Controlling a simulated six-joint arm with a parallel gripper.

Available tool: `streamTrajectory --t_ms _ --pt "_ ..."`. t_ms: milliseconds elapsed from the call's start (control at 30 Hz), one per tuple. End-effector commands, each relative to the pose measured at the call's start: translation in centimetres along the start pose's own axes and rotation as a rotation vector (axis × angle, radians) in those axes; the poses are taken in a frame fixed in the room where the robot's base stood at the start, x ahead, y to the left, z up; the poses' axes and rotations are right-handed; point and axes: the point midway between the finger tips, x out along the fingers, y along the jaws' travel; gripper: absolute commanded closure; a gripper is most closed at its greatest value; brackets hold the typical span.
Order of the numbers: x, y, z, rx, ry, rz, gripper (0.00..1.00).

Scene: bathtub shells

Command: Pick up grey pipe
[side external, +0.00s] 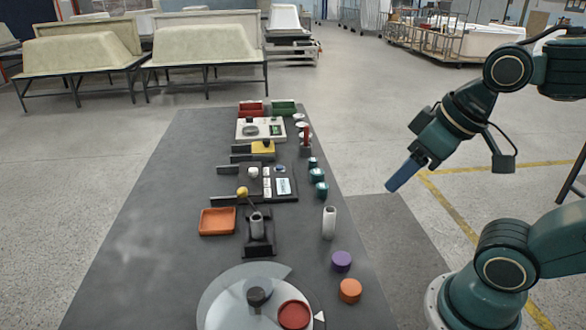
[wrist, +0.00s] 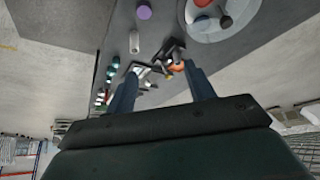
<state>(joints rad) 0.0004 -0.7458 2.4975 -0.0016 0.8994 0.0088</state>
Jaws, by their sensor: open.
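A light grey pipe (side external: 329,223) stands upright on the dark table near its right edge; it also shows in the wrist view (wrist: 134,42). A second grey cylinder (side external: 257,222) stands in a black holder (side external: 260,244) to its left. My gripper (side external: 391,187) is above and to the right of the table, apart from the upright pipe and tilted downward. In the wrist view its two blue fingers (wrist: 160,72) are spread with nothing held between them.
Purple (side external: 341,261) and orange (side external: 350,290) round pieces lie in front of the pipe. A round plate (side external: 220,300) with a red dish (side external: 293,315) is at the front. Several green pieces (side external: 318,182) stand behind. An orange tray (side external: 217,222) sits left. The table's left side is clear.

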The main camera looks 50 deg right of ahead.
Motion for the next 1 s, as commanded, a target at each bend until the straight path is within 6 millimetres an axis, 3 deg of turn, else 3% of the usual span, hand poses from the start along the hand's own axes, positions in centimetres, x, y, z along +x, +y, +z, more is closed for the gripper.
streamTrajectory --t_ms 233,467,1000 --pt "0.5 -0.3 -1.7 0.117 -0.022 -0.01 0.46" --pt "2.1 -0.8 -5.2 0.373 -0.069 -0.028 0.46" --pt "9.4 -1.4 -13.5 1.079 -0.222 -0.04 0.46"
